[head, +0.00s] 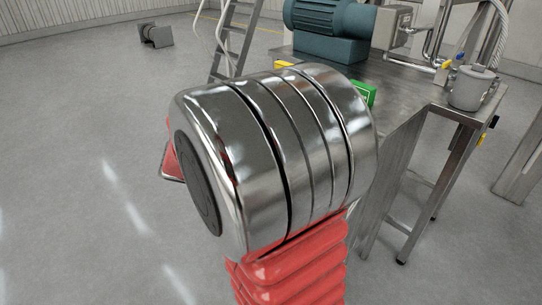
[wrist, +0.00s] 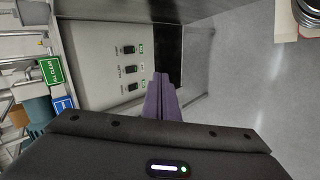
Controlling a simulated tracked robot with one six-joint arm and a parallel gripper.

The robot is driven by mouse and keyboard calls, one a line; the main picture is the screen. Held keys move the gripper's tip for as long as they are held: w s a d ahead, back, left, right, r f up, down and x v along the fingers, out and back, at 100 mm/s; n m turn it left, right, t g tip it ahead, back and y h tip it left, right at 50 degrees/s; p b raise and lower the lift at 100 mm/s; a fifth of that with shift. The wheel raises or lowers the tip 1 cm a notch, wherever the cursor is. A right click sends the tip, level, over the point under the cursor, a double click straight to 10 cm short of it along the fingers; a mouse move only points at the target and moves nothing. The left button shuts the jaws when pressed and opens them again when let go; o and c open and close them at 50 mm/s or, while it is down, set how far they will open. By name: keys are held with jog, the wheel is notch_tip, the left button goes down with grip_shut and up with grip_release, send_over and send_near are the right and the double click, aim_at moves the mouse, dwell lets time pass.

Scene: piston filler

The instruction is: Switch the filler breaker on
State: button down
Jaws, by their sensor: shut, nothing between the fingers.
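In the wrist view a pale breaker panel (wrist: 95,55) shows three small dark switches in a row, seen sideways. The middle one, the filler breaker (wrist: 131,69), has a label beside it that seems to read FILLER. Its small indicator tag (wrist: 142,68) looks pale, while the tags of the two other switches look green. My gripper (wrist: 161,76) has dark purple fingers, shut and empty. The fingertips are just right of the filler breaker in the picture; whether they touch the panel I cannot tell. In the head view my arm hides the panel and gripper.
A green ALL CLEAR sign (wrist: 50,72) and a blue sign (wrist: 63,104) stand left of the panel. In the head view a steel table (head: 395,85) carries a teal motor (head: 330,18) and a metal pot (head: 470,88). A ladder (head: 235,40) stands behind.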

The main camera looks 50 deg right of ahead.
jog(key=w+d+f+g+h, duration=0.15)
jog(key=d+f, duration=0.25)
jog(key=d, duration=0.4)
jog(key=w+d+f+g+h, duration=0.1)
jog(key=d+f+h, duration=0.2)
jog(key=d, duration=0.5)
jog(key=d+f+n+t+h, duration=0.2)
jog(key=d+f+h, duration=0.1)
jog(key=d+f, duration=0.6)
notch_tip(320, 180, down, 5)
jog(key=shift+w+d+r, duration=0.2)
jog(key=shift+w+d, duration=0.05)
jog(key=shift+d, duration=0.15)
jog(key=shift+t, duration=0.25)
jog(key=s+d+f, duration=0.1)
jog(key=s+d, duration=0.1)
jog(key=d, duration=1.1)
jog(key=shift+d+f, duration=0.35)
jog(key=shift+s, duration=0.2)
jog(key=shift+w, duration=0.1)
